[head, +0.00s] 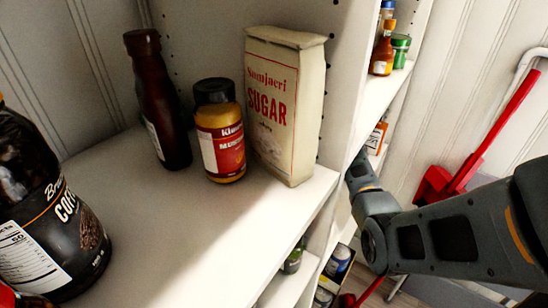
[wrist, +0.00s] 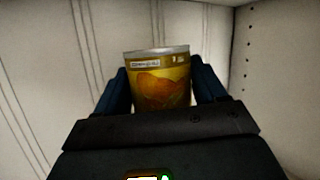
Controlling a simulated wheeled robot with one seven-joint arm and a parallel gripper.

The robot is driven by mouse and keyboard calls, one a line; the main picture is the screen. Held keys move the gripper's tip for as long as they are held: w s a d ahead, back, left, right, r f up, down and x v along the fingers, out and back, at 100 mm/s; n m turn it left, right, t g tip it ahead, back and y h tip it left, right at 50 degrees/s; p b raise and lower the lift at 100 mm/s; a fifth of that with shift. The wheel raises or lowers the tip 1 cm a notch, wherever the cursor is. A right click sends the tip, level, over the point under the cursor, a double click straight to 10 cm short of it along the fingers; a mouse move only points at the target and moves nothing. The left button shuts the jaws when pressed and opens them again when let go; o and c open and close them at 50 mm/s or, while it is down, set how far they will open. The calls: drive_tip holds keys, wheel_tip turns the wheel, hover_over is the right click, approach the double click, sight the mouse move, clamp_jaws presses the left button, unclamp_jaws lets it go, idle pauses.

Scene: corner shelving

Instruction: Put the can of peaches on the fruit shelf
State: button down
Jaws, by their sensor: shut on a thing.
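The can of peaches (wrist: 160,82) is in the wrist view, a yellow-gold can with an orange fruit picture and a silver rim. It looks upright. My gripper (wrist: 161,88) is shut on it, with one dark finger on each side. The can's lower part is hidden behind the gripper body. In the head view my arm reaches in from the right and its end goes behind the shelf's side panel, so the gripper and can are hidden there. No shelf marked for fruit can be made out.
A shelf board (head: 190,235) holds a coffee jar (head: 45,205), a dark bottle (head: 160,105), a mustard jar (head: 219,135) and a sugar bag (head: 284,105). Small bottles (head: 385,50) stand on the side shelf. A red-handled tool (head: 480,150) leans at the right. White panels surround the can.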

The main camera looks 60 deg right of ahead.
drive_tip(key=shift+f, duration=2)
drive_tip(key=shift+s+a+f+b, duration=0.1)
drive_tip(key=shift+s+f+b, duration=0.05)
drive_tip(key=shift+f+b, duration=0.6)
drive_tip(key=c, duration=0.5)
unclamp_jaws()
drive_tip(key=shift+c, duration=0.2)
drive_tip(key=o, duration=0.5)
drive_tip(key=shift+s+a+f, duration=0.1)
drive_tip(key=shift+f, duration=0.1)
drive_tip(key=shift+r+p, duration=0.65)
drive_tip(key=shift+p, duration=0.2)
drive_tip(key=v, duration=0.3)
drive_tip(key=b+v, duration=0.1)
drive_tip(key=v, duration=0.2)
drive_tip(key=shift+d+r+b, duration=0.2)
drive_tip(key=shift+d+b, duration=0.1)
drive_tip(key=shift+d, duration=0.05)
drive_tip(key=shift+s+d+r, duration=0.2)
drive_tip(key=shift+s+r, duration=0.15)
drive_tip(key=shift+s, duration=0.1)
